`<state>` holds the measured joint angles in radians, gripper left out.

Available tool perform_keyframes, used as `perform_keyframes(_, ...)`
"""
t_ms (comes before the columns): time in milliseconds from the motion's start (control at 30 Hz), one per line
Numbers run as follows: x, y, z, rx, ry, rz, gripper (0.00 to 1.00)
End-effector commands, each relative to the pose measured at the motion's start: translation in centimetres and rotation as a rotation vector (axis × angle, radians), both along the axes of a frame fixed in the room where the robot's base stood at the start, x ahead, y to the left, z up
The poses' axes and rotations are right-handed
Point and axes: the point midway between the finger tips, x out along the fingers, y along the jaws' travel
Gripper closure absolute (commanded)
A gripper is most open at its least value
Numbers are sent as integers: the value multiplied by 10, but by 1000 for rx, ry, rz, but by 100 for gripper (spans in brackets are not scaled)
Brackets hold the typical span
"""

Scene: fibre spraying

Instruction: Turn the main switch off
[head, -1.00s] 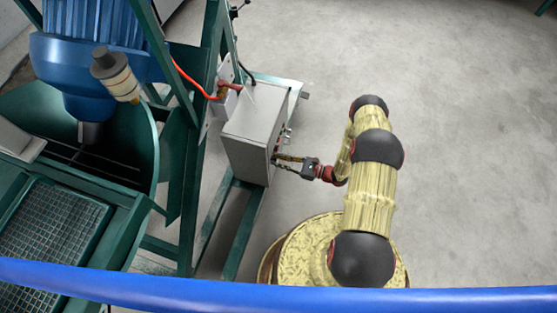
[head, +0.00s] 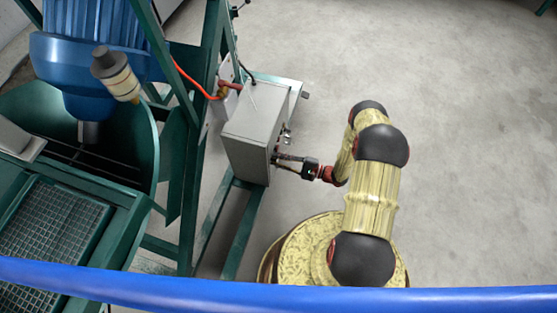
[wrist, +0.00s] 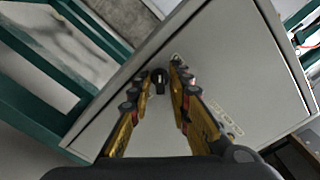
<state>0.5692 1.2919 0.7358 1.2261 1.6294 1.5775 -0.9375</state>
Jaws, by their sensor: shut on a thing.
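The grey control box (head: 255,120) is mounted on the green frame, and its front panel (wrist: 245,70) fills much of the wrist view. The main switch, a small dark round knob (wrist: 160,76), is on that panel between my fingertips. My gripper (head: 277,159) reaches the box's right side in the head view. In the wrist view my gripper (wrist: 163,77) has its two yellow fingers on either side of the knob, shut on it. The knob's lower part and the exact finger contact are hard to see. In the head view the knob is hidden.
Small fittings (head: 287,136) stick out of the box beside my gripper. The green frame (head: 185,170) and blue machine (head: 95,65) stand left. A blue bar (head: 280,299) crosses the front. Floor to the right is clear.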

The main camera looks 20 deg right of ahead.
Motion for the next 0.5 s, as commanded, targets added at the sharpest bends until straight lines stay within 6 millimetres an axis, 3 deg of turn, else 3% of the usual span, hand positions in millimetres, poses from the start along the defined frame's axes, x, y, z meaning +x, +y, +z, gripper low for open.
perform_keyframes(500, 0, 0, -1, -280, -384, -1, 100)
